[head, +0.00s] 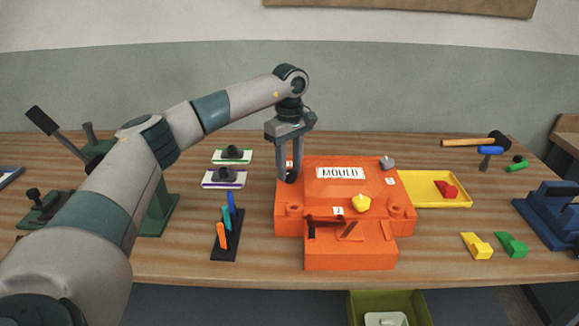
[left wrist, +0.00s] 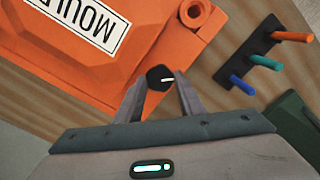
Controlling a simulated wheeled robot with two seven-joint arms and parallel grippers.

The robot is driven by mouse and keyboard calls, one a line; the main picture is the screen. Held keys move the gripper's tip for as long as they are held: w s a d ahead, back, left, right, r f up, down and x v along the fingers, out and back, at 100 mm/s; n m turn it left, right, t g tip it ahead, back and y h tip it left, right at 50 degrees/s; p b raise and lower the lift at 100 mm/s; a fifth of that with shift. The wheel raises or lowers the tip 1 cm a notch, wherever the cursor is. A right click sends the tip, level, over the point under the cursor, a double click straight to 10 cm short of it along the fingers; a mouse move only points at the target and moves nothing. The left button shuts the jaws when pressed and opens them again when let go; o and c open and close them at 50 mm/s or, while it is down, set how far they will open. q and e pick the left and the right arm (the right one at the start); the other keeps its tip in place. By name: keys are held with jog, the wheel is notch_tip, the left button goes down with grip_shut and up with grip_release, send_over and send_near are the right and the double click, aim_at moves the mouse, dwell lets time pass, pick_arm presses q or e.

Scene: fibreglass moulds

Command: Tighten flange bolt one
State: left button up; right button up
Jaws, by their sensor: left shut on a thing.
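The orange mould (head: 345,180) with its "MOULD" plate sits on the bench and also shows in the left wrist view (left wrist: 130,60). My left gripper (head: 290,172) points down at the mould's left rear edge. It is shut on a black six-sided bolt head (left wrist: 160,77) with a white mark; its fingertips are on either side. In the head view the bolt (head: 292,177) is partly hidden by the fingers. A yellow knob (head: 361,203) and a grey knob (head: 387,163) stand elsewhere on the mould. The small number labels are too small to read. My right gripper is out of view.
A black rack (head: 227,240) with coloured pegs stands left of the mould. A yellow tray (head: 437,190) holding a red piece lies to the right. Yellow (head: 477,246) and green (head: 511,245) wedges, a hammer (head: 475,142) and a blue clamp (head: 552,215) are farther right.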

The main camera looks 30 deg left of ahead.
pick_arm(q)
jog(key=m, duration=0.4)
jog(key=shift+r+m, duration=0.1)
jog(key=shift+m, duration=2)
jog(key=o, duration=1)
jog(key=shift+o, duration=0.2)
jog(key=shift+a, duration=0.1)
